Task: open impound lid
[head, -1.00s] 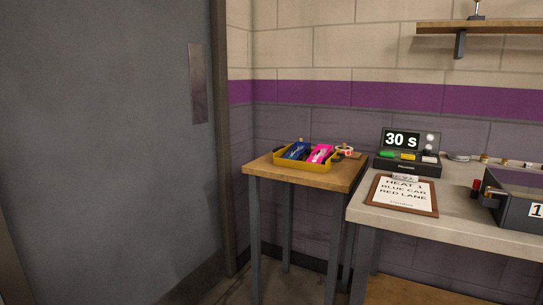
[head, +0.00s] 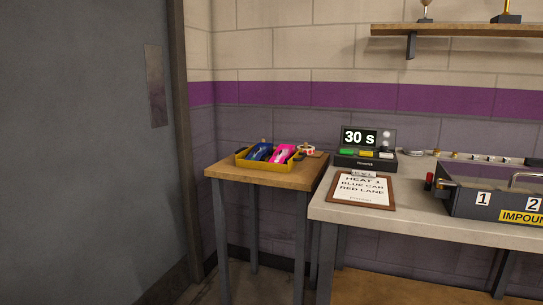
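The impound box (head: 500,205) stands on the grey-topped bench at the right edge of the head view. It is dark grey, with white number labels 1 and 2 and a yellow label reading "IMPOUN", cut off by the frame edge. A metal handle or bar (head: 524,177) shows at its upper right. The right part of the box is out of view, and I cannot tell how its lid stands. My gripper is not in view.
A wooden side table (head: 262,172) holds a yellow tray (head: 289,166) with a blue and a pink car. The bench (head: 405,226) carries a clipboard (head: 360,190) and a timer (head: 365,150) reading 30 s. A grey door (head: 80,150) fills the left.

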